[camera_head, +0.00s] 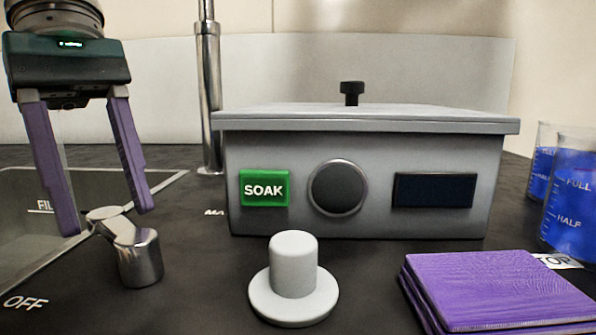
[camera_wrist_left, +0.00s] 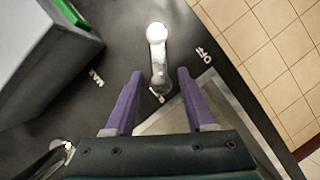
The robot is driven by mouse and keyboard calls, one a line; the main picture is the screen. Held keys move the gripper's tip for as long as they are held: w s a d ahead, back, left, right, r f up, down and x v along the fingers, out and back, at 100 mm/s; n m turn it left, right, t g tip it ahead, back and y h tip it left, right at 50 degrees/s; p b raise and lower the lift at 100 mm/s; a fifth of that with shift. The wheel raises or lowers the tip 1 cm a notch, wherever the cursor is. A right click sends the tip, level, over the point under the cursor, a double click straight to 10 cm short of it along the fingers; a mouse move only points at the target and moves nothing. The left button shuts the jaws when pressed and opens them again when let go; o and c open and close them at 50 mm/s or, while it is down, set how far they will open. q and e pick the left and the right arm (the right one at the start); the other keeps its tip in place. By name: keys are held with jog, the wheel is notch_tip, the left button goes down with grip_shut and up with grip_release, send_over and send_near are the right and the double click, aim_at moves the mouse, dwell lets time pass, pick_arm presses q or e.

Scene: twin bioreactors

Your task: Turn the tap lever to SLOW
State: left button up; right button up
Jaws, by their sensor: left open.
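The chrome tap lever (camera_head: 138,257) stands on the dark counter at the left, its thick knob end nearer the head camera. It also shows in the left wrist view (camera_wrist_left: 157,50). I read no SLOW label. My right gripper is not in view.
A grey box (camera_head: 365,222) with a green SOAK button (camera_head: 264,188) stands right of the lever. A white knob (camera_head: 294,265) is in front of it. Purple slabs (camera_head: 490,285) and beakers of blue liquid (camera_head: 573,195) are at right. A sink edge (camera_head: 160,184) lies left.

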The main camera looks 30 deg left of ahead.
pick_arm(q)
jog(key=p+v, duration=0.5)
jog(key=v, duration=0.5)
jog(key=shift+d, duration=0.1)
